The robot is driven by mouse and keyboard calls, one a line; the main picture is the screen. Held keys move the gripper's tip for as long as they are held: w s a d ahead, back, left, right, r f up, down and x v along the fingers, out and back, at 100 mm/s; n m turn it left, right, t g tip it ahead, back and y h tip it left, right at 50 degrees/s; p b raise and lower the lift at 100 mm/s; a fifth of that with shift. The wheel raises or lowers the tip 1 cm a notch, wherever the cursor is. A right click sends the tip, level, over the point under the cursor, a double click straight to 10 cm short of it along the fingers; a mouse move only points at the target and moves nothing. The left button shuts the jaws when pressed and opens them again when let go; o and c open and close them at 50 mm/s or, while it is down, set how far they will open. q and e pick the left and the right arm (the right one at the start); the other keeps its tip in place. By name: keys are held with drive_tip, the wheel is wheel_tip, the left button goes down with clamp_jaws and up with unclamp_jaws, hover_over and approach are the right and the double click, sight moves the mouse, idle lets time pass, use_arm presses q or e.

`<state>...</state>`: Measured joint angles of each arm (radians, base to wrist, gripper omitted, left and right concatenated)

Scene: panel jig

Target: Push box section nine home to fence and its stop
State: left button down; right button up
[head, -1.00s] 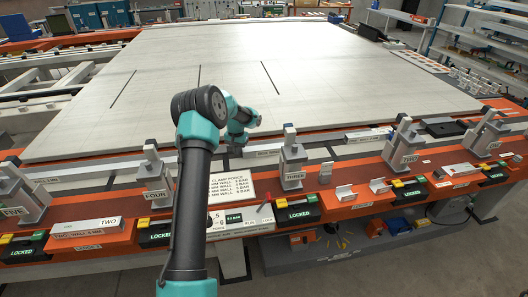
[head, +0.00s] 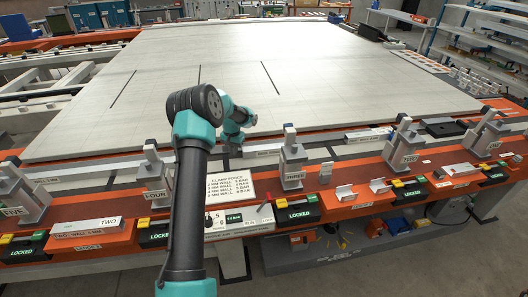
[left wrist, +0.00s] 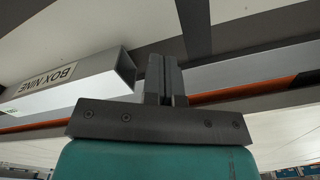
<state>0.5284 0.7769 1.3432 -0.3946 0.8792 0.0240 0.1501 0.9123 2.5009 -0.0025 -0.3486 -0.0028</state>
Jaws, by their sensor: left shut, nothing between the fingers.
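Box section nine (head: 266,153) is a pale grey square tube lying along the near edge of the large panel, just right of my left gripper (head: 234,151) in the head view. In the left wrist view the tube (left wrist: 70,84) shows its "BOX NINE" label upside down and its open end facing the fingers. My left gripper (left wrist: 166,82) is shut and empty, its fingers close beside that open end. I cannot tell whether they touch it. I cannot make out for certain which surfaces are the fence and the stop. My right gripper is not in view.
Upright clamps marked THREE (head: 291,165) and FOUR (head: 154,180) stand on the orange bench either side of my left arm. A clamp-force card (head: 232,187) lies just in front of the gripper.

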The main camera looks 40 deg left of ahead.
use_arm(q)
wheel_tip(320, 180, up, 8)
drive_tip(key=shift+f, duration=0.15)
idle(0.9)
idle(0.3)
